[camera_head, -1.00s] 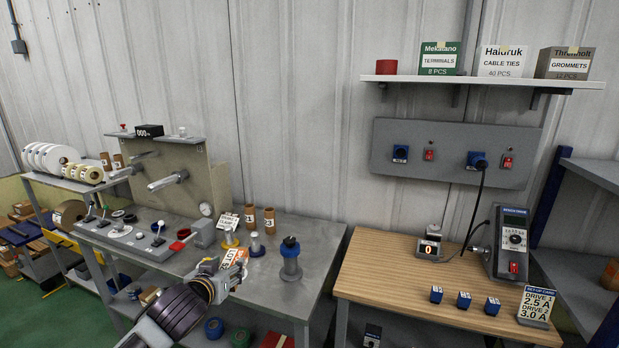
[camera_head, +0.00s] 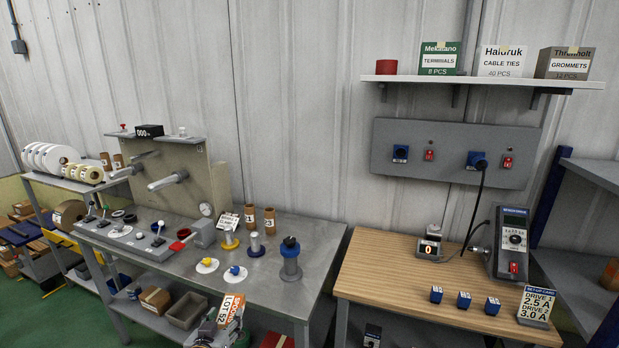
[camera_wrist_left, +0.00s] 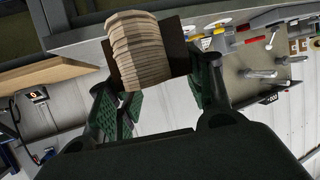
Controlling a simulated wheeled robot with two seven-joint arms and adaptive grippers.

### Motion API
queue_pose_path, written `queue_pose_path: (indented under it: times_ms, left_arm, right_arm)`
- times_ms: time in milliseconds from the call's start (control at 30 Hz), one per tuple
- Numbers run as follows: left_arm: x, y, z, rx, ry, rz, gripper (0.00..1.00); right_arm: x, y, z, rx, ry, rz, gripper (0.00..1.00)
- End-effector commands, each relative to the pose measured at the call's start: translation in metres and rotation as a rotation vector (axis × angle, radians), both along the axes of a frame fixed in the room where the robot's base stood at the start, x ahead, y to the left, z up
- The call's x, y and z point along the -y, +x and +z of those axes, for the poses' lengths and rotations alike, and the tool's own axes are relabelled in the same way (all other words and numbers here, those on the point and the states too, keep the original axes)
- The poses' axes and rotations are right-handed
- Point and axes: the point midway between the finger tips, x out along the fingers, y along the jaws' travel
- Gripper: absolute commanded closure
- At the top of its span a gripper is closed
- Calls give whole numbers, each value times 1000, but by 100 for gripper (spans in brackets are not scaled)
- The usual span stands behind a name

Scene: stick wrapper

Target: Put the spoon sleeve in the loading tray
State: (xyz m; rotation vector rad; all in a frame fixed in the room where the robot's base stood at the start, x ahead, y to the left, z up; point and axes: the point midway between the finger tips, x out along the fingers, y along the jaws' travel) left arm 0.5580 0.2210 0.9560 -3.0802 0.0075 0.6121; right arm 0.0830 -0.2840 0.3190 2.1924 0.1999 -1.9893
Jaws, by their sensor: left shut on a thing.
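The spoon sleeve (camera_head: 231,308) shows an orange and white label reading SPOON and LOT 52 at the lower edge of the head view. My left gripper (camera_head: 214,330) is beside it there, in front of the steel bench and partly cut off by the frame. In the left wrist view, my left gripper (camera_wrist_left: 160,88) is shut on the sleeve, with a stack of pale wooden pieces (camera_wrist_left: 137,50) and a dark brown wrap (camera_wrist_left: 180,45) between the fingers. I cannot tell which thing is the loading tray. My right gripper is not in view.
A grey open bin (camera_head: 187,310) sits on the shelf below. A wooden table (camera_head: 400,285) stands to the right.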

Motion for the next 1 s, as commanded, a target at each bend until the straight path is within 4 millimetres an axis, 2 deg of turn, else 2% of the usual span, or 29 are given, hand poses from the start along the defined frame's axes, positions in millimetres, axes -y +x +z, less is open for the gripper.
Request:
queue_pose_path:
  times_ms: [300,500,700,1000]
  left_arm:
    - [3,-29,-43,-5,-1,6,77]
    - [3,-45,-64,-3,-1,6,77]
    - [3,-53,-73,0,0,7,77]
    - [3,-54,-75,0,0,5,77]
  right_arm:
    - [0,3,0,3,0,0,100]
    - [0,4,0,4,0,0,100]
    - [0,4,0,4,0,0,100]
    - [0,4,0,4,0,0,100]
